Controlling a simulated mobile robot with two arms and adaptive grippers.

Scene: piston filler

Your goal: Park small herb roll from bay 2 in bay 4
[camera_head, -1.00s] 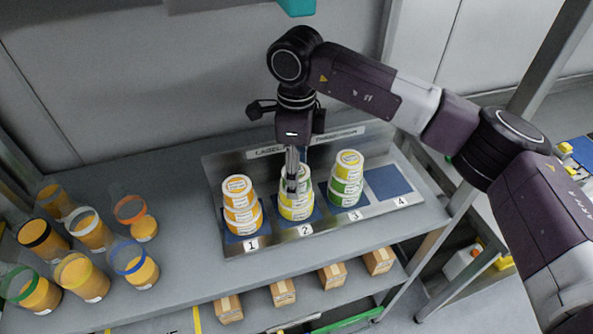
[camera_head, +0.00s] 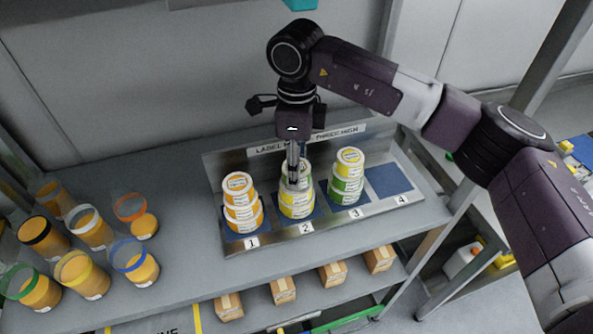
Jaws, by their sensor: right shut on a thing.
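My right gripper (camera_head: 293,178) points down over bay 2 and is shut on the small roll (camera_head: 304,175) at the top of that bay's stack. The fingers hide part of this roll, so its label cannot be read. Below it, a wider yellow-banded roll (camera_head: 296,207) sits on the blue pad of bay 2. I cannot tell whether the held roll is clear of the one below. Bay 4 (camera_head: 388,182), at the right end of the metal rack, shows a bare blue pad. My left gripper is out of view.
Bay 1 holds a stack of orange-banded rolls (camera_head: 242,208). Bay 3 holds a stack with a yellow roll (camera_head: 350,156) over green ones, between bays 2 and 4. Several orange-filled cups (camera_head: 92,230) stand at left. Small boxes (camera_head: 283,290) lie on the lower shelf.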

